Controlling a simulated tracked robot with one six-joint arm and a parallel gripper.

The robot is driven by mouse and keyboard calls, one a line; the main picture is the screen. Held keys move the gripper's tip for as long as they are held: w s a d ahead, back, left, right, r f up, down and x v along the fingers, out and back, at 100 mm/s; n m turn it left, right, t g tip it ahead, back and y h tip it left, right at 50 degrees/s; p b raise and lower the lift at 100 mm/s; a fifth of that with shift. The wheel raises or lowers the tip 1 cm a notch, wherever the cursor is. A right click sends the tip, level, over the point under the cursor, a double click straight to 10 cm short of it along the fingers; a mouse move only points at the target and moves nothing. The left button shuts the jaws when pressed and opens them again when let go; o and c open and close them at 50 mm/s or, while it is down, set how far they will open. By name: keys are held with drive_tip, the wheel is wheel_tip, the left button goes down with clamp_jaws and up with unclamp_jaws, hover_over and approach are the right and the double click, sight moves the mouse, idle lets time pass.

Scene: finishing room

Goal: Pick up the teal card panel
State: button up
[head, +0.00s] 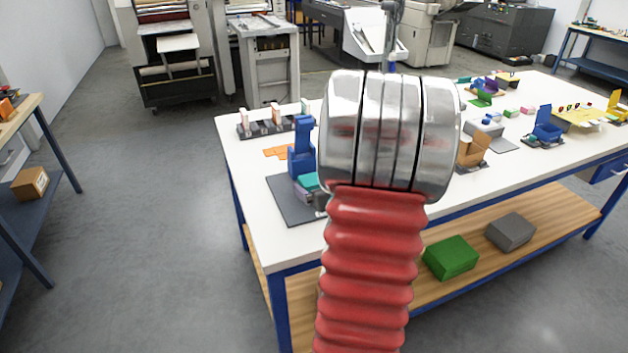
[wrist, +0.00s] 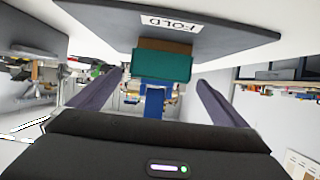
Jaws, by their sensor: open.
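The teal card panel (wrist: 162,66) shows in the wrist view between and just beyond my two fingers, with a gap on each side. My gripper (wrist: 160,77) is open and empty. A blue upright holder (wrist: 154,102) and a brown piece (wrist: 165,44) show right by the panel. In the head view a small part of the teal panel (head: 309,181) shows at the foot of the blue holder (head: 302,150), over a dark grey mat (head: 287,207). My arm hides the gripper in the head view.
The mat in the wrist view (wrist: 225,38) bears a FOLD label. The white table (head: 262,226) also holds orange card pieces (head: 277,152), a dark rack (head: 262,128), an orange holder (head: 473,149) and another blue holder (head: 546,126). Boxes sit on the lower shelf.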

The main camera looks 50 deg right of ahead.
drive_tip(key=shift+x, duration=2.55)
drive_tip(key=shift+f, duration=0.1)
drive_tip(key=shift+c, duration=0.5)
drive_tip(key=c, duration=1)
wheel_tip(320, 180, up, 28)
